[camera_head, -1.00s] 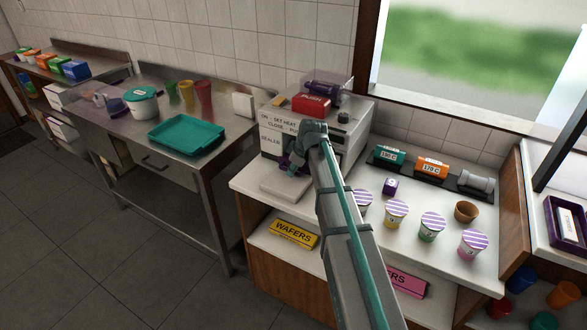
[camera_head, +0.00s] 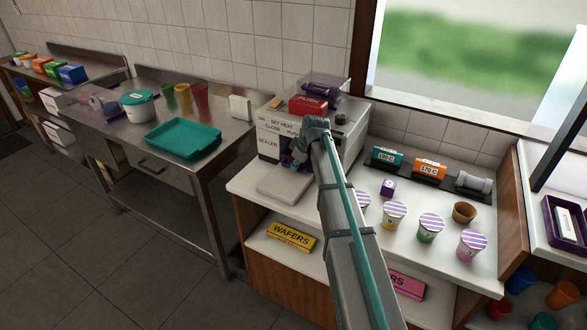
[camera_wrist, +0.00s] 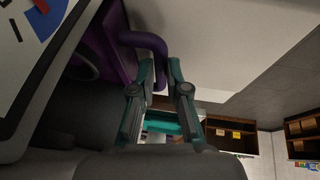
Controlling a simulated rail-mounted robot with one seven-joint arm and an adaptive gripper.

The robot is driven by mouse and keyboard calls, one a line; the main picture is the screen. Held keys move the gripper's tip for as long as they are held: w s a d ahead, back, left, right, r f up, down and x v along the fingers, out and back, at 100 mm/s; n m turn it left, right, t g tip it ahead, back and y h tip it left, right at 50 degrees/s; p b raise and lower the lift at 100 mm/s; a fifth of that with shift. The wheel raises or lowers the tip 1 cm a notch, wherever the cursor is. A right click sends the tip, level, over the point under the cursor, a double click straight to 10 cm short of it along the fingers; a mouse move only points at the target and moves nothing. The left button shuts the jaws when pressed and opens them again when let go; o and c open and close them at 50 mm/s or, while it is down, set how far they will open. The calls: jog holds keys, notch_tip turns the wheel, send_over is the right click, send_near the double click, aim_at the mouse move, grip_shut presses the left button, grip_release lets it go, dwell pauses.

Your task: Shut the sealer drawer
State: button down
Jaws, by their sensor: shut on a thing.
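The sealer (camera_head: 345,140) is a pale machine with a red PUSH block on top, standing on the white counter. Its drawer (camera_head: 284,184) is a pale plate that sticks out at the front, low down. My gripper (camera_head: 292,160) is at the front of the sealer, just above the drawer, partly hidden by my arm. In the wrist view my gripper's teal fingers (camera_wrist: 160,72) are closed around the end of a purple handle (camera_wrist: 147,40). The handle joins a purple part beside the sealer's dial face. The inside of the drawer is hidden.
Striped-lid cups (camera_head: 431,228) and a brown cup (camera_head: 464,212) stand on the counter to the right. Timer blocks (camera_head: 429,170) sit behind them. A teal tray (camera_head: 182,139) lies on the steel table to the left, across a gap.

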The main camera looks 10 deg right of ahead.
jog(key=c, duration=1.4)
grip_release()
jog(key=shift+w+d, duration=0.2)
jog(key=shift+w, duration=0.05)
jog(key=shift+c, duration=0.2)
jog(key=shift+s+r, duration=0.1)
jog(key=shift+s, duration=0.05)
jog(key=shift+s+r, duration=0.1)
jog(key=shift+r, duration=0.15)
jog(key=v, duration=1.1)
jog(key=shift+r, duration=0.1)
